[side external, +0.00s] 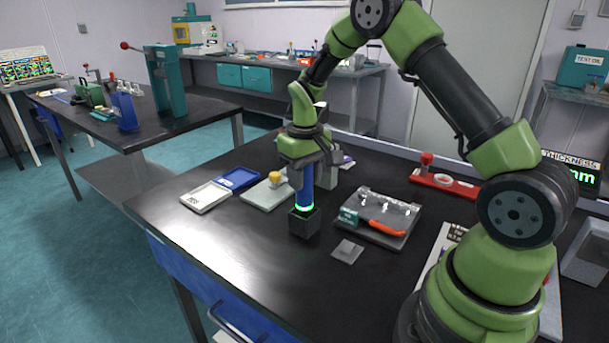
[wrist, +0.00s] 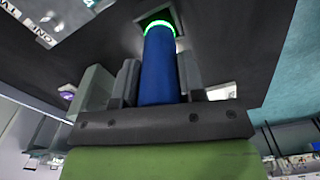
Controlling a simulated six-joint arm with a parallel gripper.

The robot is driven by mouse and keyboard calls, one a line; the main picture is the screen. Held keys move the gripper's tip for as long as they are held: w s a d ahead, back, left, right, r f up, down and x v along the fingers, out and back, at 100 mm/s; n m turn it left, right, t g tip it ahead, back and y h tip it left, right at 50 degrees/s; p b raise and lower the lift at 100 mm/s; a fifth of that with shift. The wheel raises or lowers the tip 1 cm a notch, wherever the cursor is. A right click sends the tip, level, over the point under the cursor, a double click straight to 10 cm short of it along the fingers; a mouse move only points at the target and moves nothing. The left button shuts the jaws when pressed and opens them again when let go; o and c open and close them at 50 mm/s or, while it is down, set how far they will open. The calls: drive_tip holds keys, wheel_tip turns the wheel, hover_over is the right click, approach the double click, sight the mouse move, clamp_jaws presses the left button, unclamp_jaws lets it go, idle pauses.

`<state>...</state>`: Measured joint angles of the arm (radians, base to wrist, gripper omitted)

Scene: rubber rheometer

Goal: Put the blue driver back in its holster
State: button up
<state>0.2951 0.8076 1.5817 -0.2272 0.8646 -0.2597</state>
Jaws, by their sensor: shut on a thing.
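The blue driver (side external: 306,189) is upright in my gripper (side external: 307,163), which is shut around its upper part. A glowing green ring (side external: 304,208) circles the driver's lower end. The holster, a small dark square block (side external: 304,224), stands on the bench directly below, and the ring sits right at its top. The driver's tip below the ring is hidden, apparently inside the holster. In the wrist view the blue driver (wrist: 159,68) runs between my gripper's fingers (wrist: 158,82) to the dark square mouth of the holster (wrist: 150,16).
A grey fixture tray with an orange-handled tool (side external: 386,228) lies right of the holster. A small grey plate (side external: 347,251) is in front of it. The bench's front left is clear.

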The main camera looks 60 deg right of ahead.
drive_tip(key=shift+f, duration=0.1)
drive_tip(key=o, duration=1)
